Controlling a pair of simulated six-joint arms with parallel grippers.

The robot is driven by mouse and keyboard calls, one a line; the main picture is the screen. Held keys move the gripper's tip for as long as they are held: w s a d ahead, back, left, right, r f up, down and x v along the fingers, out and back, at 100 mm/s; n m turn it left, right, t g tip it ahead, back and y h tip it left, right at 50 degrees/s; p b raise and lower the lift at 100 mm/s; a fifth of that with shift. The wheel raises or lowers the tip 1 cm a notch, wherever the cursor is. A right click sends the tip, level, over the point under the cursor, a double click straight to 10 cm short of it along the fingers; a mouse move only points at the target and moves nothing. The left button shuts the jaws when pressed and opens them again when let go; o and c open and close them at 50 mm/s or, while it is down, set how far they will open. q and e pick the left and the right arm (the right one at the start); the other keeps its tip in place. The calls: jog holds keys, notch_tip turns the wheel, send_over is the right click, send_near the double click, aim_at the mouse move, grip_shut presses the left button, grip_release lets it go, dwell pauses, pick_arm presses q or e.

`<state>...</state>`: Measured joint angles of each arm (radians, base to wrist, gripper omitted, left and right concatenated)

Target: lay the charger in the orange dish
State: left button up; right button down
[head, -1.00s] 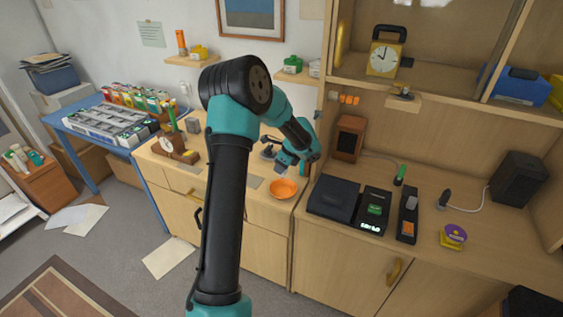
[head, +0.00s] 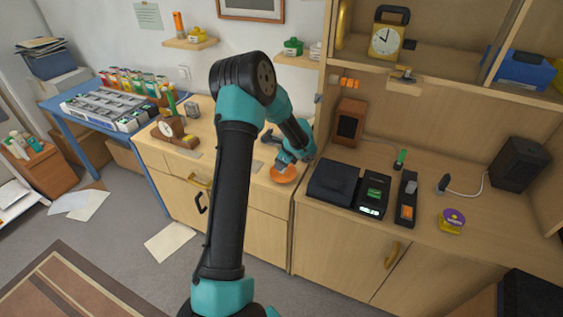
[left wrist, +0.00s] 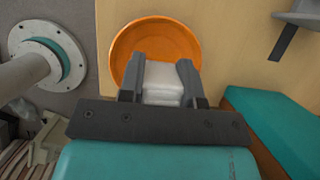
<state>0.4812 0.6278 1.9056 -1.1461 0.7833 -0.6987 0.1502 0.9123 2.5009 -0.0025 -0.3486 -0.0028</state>
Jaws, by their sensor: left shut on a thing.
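The orange dish (head: 283,177) stands on the light wooden cabinet top, near its right end. My left gripper (head: 284,166) is over the dish, pointing down, and partly covers it. In the left wrist view the gripper (left wrist: 160,70) is shut on a white block-like thing, which I take as the charger (left wrist: 163,88). The orange dish (left wrist: 183,37) shows behind and below the fingertips there. I cannot tell whether the charger touches the dish. My right gripper is not in view.
To the right, on the adjoining counter, are a black box (head: 333,182), a device with a lit display (head: 373,195) and a small wooden speaker (head: 348,122).

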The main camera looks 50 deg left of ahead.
pick_arm(q)
jog(key=o, duration=1)
jog(key=shift+r, duration=0.15)
jog(key=shift+r, duration=3.4)
